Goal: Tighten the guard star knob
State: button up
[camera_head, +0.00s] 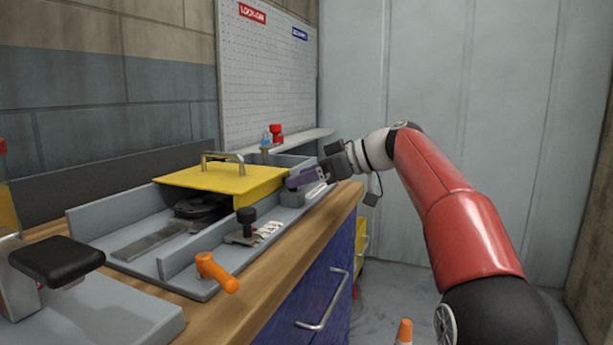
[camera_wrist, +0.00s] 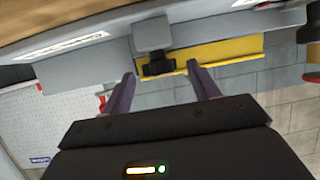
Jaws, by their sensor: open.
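The guard is a yellow cover (camera_head: 222,181) with a metal handle, over the grey machine. It shows as a yellow strip in the wrist view (camera_wrist: 220,50). A dark knob (camera_wrist: 158,67), which looks like the guard star knob, sits on a grey block beside the guard. My gripper (camera_head: 291,184) is at the guard's right end in the head view, its purple fingers reaching toward the block. In the wrist view my gripper (camera_wrist: 161,70) is open, with a fingertip on each side of the knob. I cannot tell whether they touch it. The knob is hidden in the head view.
A black knob (camera_head: 246,215) on a post and an orange handle (camera_head: 216,272) stand along the machine's front side. A black pad (camera_head: 57,260) is at the left. The wooden bench edge (camera_head: 300,240) lies below; open floor is at right.

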jog(key=c, duration=1)
jog(key=shift+o, duration=0.2)
jog(key=shift+f, duration=0.1)
jog(key=shift+s+a+f+m+t+b, duration=0.1)
jog(key=shift+s+m+t+b, duration=0.1)
jog(key=shift+m+t+b, duration=0.6)
jog(key=t+b, duration=0.1)
jog(key=m+h+b, duration=0.1)
jog(key=b, duration=0.1)
jog(key=shift+s+a+t+h, duration=0.2)
jog(key=shift+s+t+h, duration=0.1)
jog(key=shift+t, duration=0.1)
jog(key=m+t, duration=0.1)
jog(key=m+h+b, duration=0.1)
jog(key=shift+s+a+m+t+h, duration=0.2)
jog(key=shift+m+t+h, duration=0.1)
jog(key=shift+t, duration=0.1)
jog(key=shift+s+a+r+m+t+h, duration=0.15)
jog(key=shift+m+t+h, duration=0.25)
jog(key=shift+m+h, duration=0.2)
jog(key=shift+a+r+m+t+h, duration=0.1)
jog(key=shift+m+t+h, duration=0.3)
jog(key=shift+m+h, duration=0.2)
